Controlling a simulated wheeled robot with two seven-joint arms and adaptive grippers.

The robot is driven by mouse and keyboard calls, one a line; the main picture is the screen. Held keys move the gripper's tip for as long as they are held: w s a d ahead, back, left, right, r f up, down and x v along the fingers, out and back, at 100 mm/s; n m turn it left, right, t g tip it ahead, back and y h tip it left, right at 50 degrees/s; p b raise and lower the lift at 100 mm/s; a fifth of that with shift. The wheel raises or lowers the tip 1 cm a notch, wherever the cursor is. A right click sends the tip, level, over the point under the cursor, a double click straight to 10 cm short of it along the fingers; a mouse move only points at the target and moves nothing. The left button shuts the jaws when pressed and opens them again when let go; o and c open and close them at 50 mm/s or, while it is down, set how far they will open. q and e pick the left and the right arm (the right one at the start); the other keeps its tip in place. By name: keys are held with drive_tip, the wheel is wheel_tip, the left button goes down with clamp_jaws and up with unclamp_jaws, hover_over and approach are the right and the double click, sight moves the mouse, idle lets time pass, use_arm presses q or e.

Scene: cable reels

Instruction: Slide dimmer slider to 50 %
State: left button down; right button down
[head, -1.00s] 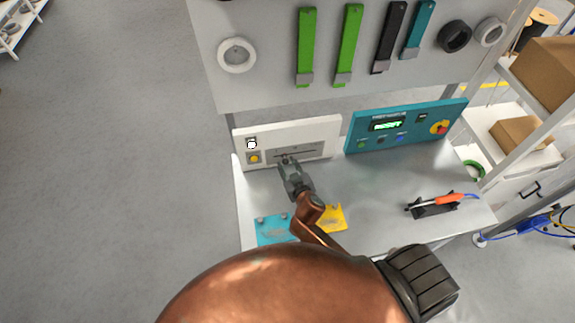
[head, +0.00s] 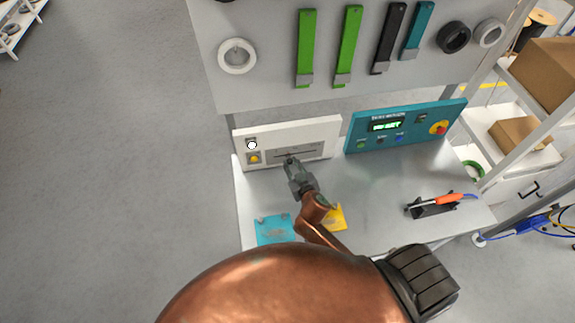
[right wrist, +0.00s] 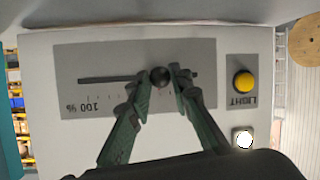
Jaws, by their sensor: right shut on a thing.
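The white control panel (head: 287,125) stands at the back of the bench and carries a grey dimmer plate with a dark horizontal slot (right wrist: 105,79). The round dark slider knob (right wrist: 160,75) sits in the slot, right of its middle in the right wrist view. The upside-down "100 %" mark (right wrist: 82,107) is near the slot's left end there. My right gripper (head: 290,160) reaches the plate; its fingertips (right wrist: 162,80) are on both sides of the knob, shut on it. The knob is hidden by the gripper in the head view. My left gripper is not in view.
A yellow button (right wrist: 243,82) and a lit white round element (right wrist: 244,140) sit beside the dimmer plate. A teal panel (head: 405,125) stands to the right. An orange-handled tool in a black holder (head: 435,208) is on the bench, with blue (head: 275,230) and yellow (head: 337,217) pieces in front.

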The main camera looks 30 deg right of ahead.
drive_tip(key=d, duration=0.3)
drive_tip(key=shift+s, duration=0.4)
drive_tip(key=shift+a, duration=0.1)
drive_tip(key=c, duration=1.7)
unclamp_jaws()
drive_tip(key=shift+c, duration=0.2)
drive_tip(key=v, duration=1.2)
